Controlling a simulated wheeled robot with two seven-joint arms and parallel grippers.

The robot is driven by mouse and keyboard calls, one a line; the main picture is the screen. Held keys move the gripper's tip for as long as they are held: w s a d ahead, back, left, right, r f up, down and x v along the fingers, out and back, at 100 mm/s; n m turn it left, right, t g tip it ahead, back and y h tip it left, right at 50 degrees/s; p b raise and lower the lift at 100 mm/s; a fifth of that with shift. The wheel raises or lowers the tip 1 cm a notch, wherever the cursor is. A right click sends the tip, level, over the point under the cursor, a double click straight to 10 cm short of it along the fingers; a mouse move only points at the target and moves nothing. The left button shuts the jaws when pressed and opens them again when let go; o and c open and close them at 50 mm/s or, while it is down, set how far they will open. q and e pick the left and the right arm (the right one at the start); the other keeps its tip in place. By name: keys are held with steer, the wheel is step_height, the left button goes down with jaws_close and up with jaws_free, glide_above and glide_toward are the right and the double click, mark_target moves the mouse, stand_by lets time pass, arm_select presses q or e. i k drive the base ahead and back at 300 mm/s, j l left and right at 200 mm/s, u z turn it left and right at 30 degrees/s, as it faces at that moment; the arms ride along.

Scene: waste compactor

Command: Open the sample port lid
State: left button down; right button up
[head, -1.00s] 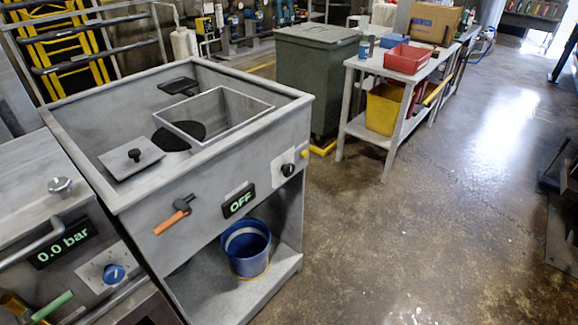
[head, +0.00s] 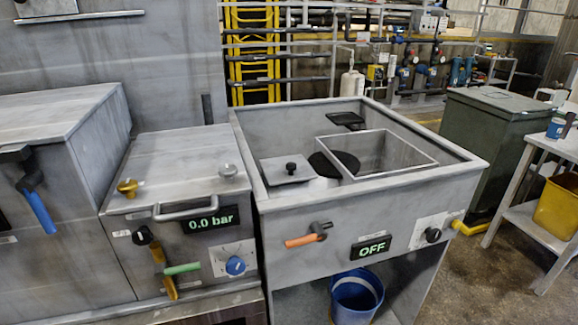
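A grey steel basin unit (head: 370,231) stands right of centre. Inside it, at the left, a small square grey lid (head: 274,177) with a black knob lies flat; it looks closed. I cannot tell whether this is the sample port lid. To its left is a lower steel box (head: 165,170) with a flat top, a curved front handle (head: 185,213), a brass knob (head: 127,187) and a silver knob (head: 228,170). Its display reads 0.0 bar. Neither gripper is in view.
The basin holds an open rectangular steel bin (head: 385,172) and a dark round opening (head: 334,164). Its front has an orange-handled lever (head: 303,240) and an OFF display (head: 371,247). A blue bucket (head: 356,297) sits below. A larger steel cabinet (head: 62,250) with a blue-handled lever stands left.

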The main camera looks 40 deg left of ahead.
mark_target(284, 170)
steer(key=i+l+u, duration=0.1)
steer(key=i+u, duration=0.15)
steer(key=u, duration=0.2)
steer(key=i+l+u, duration=0.2)
steer(key=u, duration=0.2)
steer(key=i+l+u, duration=0.25)
steer(key=u, duration=0.2)
steer(key=i+l+u, duration=0.15)
steer(key=l+u, duration=0.3)
steer(key=j, duration=0.1)
